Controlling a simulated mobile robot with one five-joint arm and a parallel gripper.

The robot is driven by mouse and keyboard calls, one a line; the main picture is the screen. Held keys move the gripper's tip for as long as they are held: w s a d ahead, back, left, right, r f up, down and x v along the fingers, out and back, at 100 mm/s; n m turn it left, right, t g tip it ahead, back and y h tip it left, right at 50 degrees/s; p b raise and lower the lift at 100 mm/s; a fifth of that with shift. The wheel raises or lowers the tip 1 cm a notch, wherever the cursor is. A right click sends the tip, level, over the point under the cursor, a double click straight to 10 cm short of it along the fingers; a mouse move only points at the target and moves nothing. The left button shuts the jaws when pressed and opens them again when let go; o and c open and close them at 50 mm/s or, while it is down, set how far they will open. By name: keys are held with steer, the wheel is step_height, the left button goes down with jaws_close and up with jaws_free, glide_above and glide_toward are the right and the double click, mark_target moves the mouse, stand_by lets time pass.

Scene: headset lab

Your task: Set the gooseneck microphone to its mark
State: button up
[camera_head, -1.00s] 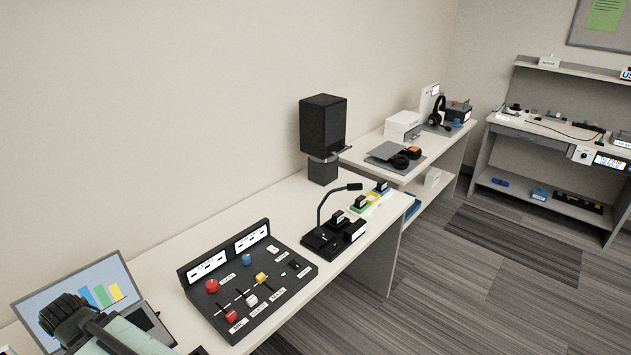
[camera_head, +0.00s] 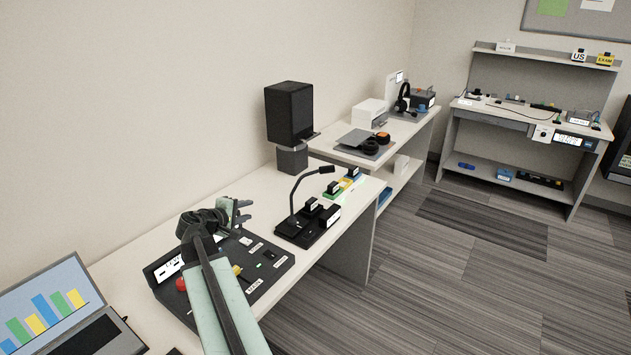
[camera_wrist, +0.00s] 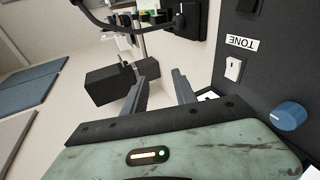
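The gooseneck microphone (camera_head: 292,196) stands upright on a black base (camera_head: 293,230) on the near desk, its thin neck bending right to a dark head. In the wrist view its dark curved neck (camera_wrist: 97,22) shows at the top, partly cut off. My gripper (camera_head: 240,208) is above the back of the control panel, left of the microphone and apart from it. The wrist view shows its two fingers (camera_wrist: 163,82) spread with nothing between them. No mark for the microphone can be made out clearly.
The black control panel (camera_head: 265,275) with knobs and sliders is partly hidden by my arm. A laptop (camera_head: 55,305) is at lower left. A black speaker (camera_head: 290,112) stands behind the microphone. Several small labelled blocks (camera_head: 333,187) sit right of it. Bare desk lies behind the panel.

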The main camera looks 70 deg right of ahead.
mark_target(313, 172)
steer(key=s+d+r+n+h, duration=0.1)
steer(key=s+d+r, duration=0.1)
steer(key=s+d, duration=0.3)
steer(key=s+d+r+n+g+h+b, duration=0.1)
steer(key=s+d+r, duration=0.1)
steer(key=s+d, duration=0.4)
steer(key=s+d+r+n+g+h, duration=0.1)
steer(key=s+d, duration=0.4)
steer(key=d, duration=0.6)
steer(key=shift+s+d+r+h+b, duration=0.1)
steer(key=shift+r+h+b, duration=0.1)
steer(key=shift+r+h, duration=0.15)
steer(key=shift+s+d+r+h+b, duration=0.15)
steer(key=shift+r+h, duration=0.1)
steer(key=shift+r, duration=0.15)
steer(key=shift+w+a, duration=0.1)
jaws_close()
